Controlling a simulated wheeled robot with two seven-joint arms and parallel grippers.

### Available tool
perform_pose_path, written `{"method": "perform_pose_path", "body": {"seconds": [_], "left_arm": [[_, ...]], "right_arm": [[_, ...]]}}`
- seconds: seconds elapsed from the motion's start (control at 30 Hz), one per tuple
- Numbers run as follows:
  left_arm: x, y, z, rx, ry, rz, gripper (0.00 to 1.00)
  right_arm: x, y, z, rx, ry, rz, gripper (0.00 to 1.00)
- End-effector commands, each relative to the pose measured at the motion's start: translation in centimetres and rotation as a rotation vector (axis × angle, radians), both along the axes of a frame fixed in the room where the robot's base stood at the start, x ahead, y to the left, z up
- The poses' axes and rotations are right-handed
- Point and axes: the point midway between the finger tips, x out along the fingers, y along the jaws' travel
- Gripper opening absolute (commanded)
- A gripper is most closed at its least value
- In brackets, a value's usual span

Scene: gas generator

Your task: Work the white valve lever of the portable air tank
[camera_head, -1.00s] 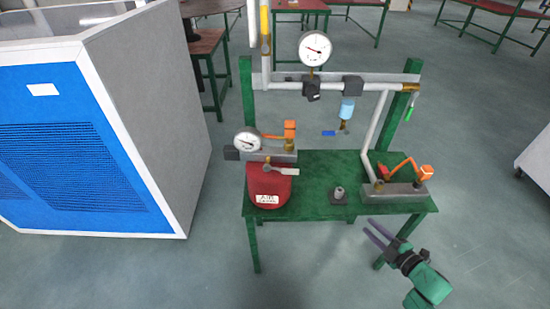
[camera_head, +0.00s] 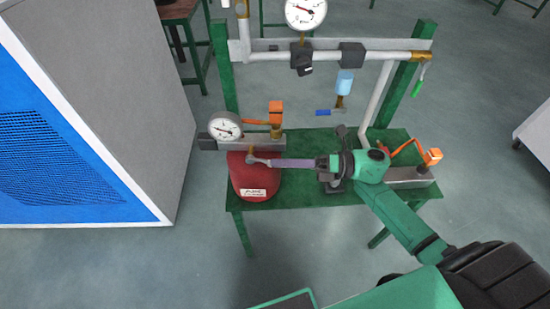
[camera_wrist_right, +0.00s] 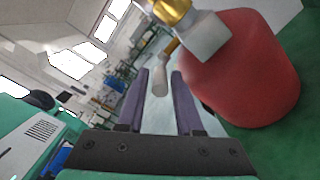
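The red air tank (camera_head: 254,183) stands on the left of the green table; it also shows in the wrist view (camera_wrist_right: 245,70). Its pale valve lever (camera_head: 256,160) is partly hidden by my fingers in the head view. In the wrist view the lever handle (camera_wrist_right: 159,82) appears between the two purple fingers, joined to a brass valve (camera_wrist_right: 172,12). My right gripper (camera_head: 273,163) reaches in from the right at the lever. In the wrist view it is open (camera_wrist_right: 160,75), with gaps on both sides of the handle. My left gripper is out of view.
A pressure gauge (camera_head: 225,127) and an orange-handled valve (camera_head: 276,113) sit just behind the tank. A pipe frame with a blue-handled valve (camera_head: 329,112) rises behind. Another orange-handled valve (camera_head: 431,156) is at the right. A blue and grey cabinet (camera_head: 140,110) stands left.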

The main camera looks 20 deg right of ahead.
Motion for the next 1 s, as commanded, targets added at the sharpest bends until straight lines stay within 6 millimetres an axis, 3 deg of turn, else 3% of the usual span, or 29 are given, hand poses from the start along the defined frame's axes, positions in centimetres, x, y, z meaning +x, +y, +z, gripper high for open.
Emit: {"method": "perform_pose_path", "body": {"seconds": [0.13,0.37,0.4,0.5,1.0], "left_arm": [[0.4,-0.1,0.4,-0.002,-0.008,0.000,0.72],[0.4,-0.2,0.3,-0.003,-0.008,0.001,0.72],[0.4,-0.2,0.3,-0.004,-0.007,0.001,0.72],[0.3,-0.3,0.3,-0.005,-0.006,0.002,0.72],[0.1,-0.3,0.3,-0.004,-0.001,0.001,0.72]], "right_arm": [[0.6,1.6,0.1,0.001,0.001,-0.001,0.35],[0.6,1.8,-0.1,0.001,0.002,0.000,0.35],[0.6,1.8,-0.1,0.001,0.002,0.000,0.31],[0.6,1.8,-0.1,0.000,0.002,-0.001,0.00],[0.6,1.8,-0.1,0.001,0.003,-0.001,0.00]]}}
